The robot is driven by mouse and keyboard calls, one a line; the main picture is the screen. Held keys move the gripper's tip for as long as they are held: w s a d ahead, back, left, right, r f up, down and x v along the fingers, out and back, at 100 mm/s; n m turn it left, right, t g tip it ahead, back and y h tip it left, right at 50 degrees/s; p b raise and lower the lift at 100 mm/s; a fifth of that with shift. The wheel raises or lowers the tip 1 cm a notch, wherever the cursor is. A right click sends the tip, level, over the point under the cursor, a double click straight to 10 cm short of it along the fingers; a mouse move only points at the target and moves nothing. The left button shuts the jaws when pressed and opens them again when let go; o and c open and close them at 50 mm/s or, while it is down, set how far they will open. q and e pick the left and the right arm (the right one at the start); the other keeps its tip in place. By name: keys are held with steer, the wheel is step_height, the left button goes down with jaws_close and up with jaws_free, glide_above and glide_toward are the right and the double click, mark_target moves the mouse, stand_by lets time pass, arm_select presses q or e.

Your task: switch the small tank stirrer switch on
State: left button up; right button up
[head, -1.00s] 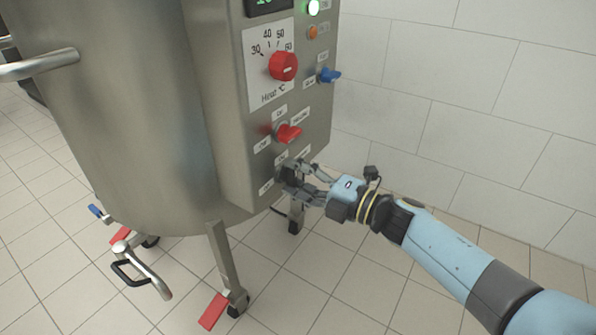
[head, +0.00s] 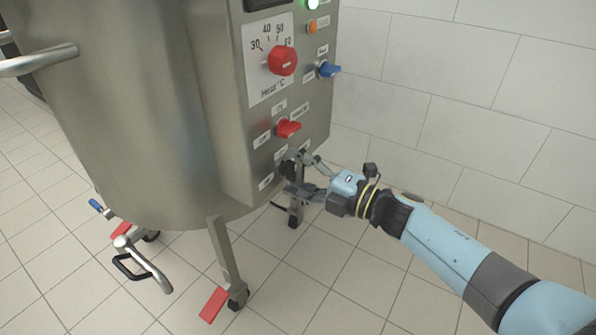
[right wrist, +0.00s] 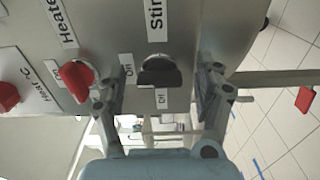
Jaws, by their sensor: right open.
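The stirrer switch is a black knob (right wrist: 160,72) on the steel control panel, under a label beginning "Stir", with "On" and "Off" labels beside it. In the head view the knob (head: 287,169) is low on the panel, partly hidden by my right gripper. My right gripper (right wrist: 161,88) is open, with one finger on each side of the knob. Gaps show between the fingers and the knob in the right wrist view. In the head view the right gripper (head: 297,174) is at the panel's lower edge. The knob's exact setting is hard to tell. My left gripper is out of view.
A red heater switch (head: 288,128) sits just above the black knob, with a red heat dial (head: 283,61) and a blue switch (head: 329,70) higher up. The steel tank (head: 130,130) stands left of the panel. Free floor lies below and right.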

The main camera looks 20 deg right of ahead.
steer(key=v, duration=1.2)
